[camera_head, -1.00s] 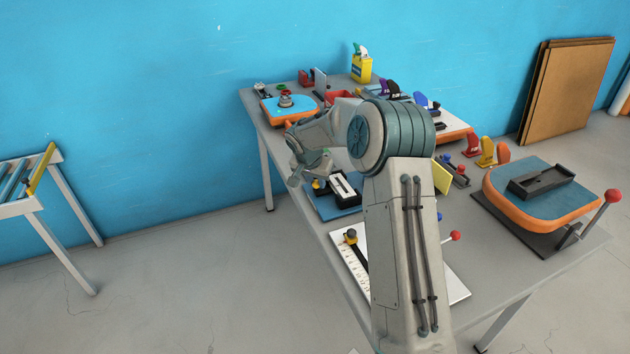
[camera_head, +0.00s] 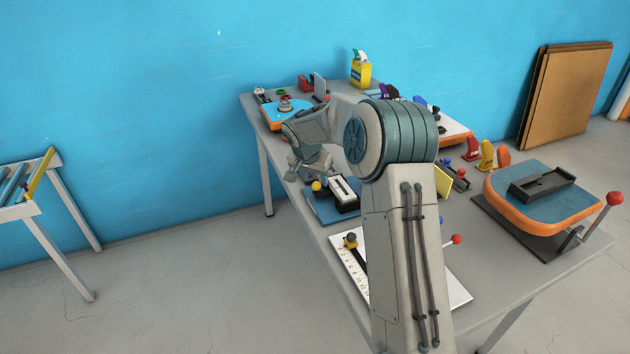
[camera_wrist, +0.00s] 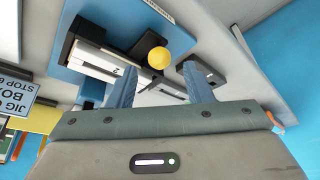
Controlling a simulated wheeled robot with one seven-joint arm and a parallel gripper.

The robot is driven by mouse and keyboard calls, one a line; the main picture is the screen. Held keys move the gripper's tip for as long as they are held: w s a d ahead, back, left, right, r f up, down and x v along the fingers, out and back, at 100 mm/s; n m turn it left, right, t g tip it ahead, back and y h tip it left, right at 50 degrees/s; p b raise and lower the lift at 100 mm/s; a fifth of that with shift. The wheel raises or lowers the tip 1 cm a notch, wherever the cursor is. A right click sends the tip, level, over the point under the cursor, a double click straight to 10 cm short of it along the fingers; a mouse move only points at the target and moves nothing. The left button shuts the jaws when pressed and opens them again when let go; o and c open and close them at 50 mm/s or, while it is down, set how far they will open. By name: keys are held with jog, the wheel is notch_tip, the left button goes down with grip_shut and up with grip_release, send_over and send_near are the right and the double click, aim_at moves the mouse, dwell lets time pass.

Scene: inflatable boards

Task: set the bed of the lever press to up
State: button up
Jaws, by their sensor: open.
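A device on a blue base plate (camera_head: 323,208) has a white-and-black body (camera_head: 344,194) and a yellow ball knob (camera_head: 317,186). In the wrist view the yellow ball (camera_wrist: 158,58) lies between and just beyond my fingertips; contact cannot be judged. My gripper (camera_wrist: 159,70) is open and empty. In the head view it is above the left edge of this device, partly hidden by my arm. Another device at the right has an orange-edged blue board (camera_head: 550,205) on a dark base and a red-knobbed lever (camera_head: 614,198). Which device is the lever press is not labelled.
The grey table (camera_head: 478,262) is crowded. A white ruled board (camera_head: 352,268) lies near its front, and another orange-edged board (camera_head: 283,112) at the far left end. In the wrist view a small dark block (camera_wrist: 205,76) is near the right finger. Free floor lies left of the table.

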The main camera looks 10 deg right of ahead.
jog(key=v, duration=1.1)
jog(key=shift+r+b, duration=0.35)
jog(key=shift+b, duration=0.05)
jog(key=shift+s, duration=0.1)
jog(key=s+d+r+n, duration=0.1)
jog(key=s+n, duration=0.1)
jog(key=s, duration=0.7)
jog(key=s+d+r+n, duration=0.1)
jog(key=s+r+n, duration=0.1)
jog(key=s, duration=0.8)
jog(key=s+f+n+y, duration=0.1)
jog(key=s+f, duration=0.2)
jog(key=s, duration=0.6)
jog(key=s+f+n+g+y, duration=0.1)
jog(key=s+f, duration=0.1)
jog(key=s, duration=0.6)
jog(key=shift+s+d+f+n+y, duration=0.2)
jog(key=shift+s+f+n+y, duration=0.1)
jog(key=shift+s+f, duration=0.05)
